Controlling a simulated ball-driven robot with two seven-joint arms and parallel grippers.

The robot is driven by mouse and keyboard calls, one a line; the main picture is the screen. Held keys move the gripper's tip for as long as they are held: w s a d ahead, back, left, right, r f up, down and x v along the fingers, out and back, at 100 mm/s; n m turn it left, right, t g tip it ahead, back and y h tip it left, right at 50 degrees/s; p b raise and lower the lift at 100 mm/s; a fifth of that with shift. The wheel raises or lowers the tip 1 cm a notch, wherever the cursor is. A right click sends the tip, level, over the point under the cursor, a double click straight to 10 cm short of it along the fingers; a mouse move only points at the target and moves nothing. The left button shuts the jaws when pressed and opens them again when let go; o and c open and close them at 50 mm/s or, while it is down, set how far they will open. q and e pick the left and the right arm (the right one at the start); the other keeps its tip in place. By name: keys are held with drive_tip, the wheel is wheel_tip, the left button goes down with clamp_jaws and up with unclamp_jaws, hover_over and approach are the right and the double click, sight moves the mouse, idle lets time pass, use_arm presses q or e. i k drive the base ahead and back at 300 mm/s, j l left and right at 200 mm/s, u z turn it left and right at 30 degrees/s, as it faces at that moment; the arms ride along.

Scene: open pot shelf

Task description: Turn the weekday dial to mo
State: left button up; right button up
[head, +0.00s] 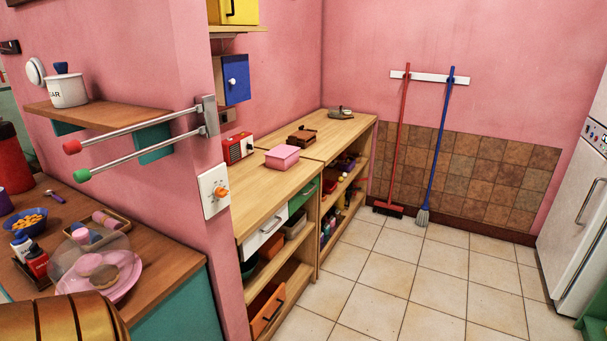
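The weekday dial is a white wall plate with an orange knob (221,191), fixed on the end of the pink wall left of centre in the head view. Small marks ring the knob, but they are too small to read, so I cannot tell which day it points at. Neither of my grippers is in view, and nothing covers the dial.
Two metal rails with a red end (72,147) and a green end (83,175) jut left above the dial. A wooden counter (180,262) with a pink plate (125,284) stands lower left. A shelf unit (262,222) stands right. Tiled floor (385,275) is clear.

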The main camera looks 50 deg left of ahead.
sight(219, 192)
drive_tip(key=i+l+u, duration=0.1)
drive_tip(key=i+u, duration=0.2)
drive_tip(key=i, duration=0.25)
drive_tip(key=i+l+u, duration=0.3)
drive_tip(key=i, duration=0.2)
drive_tip(key=i+l+u, duration=0.1)
drive_tip(key=i+u, duration=0.15)
drive_tip(key=u, duration=0.15)
drive_tip(key=i+l+u, duration=0.2)
drive_tip(key=u, duration=0.25)
drive_tip(key=i+l+u, duration=0.15)
drive_tip(key=u, duration=0.25)
drive_tip(key=i+l+u, duration=0.15)
drive_tip(key=l+u, duration=0.3)
drive_tip(key=j, duration=0.1)
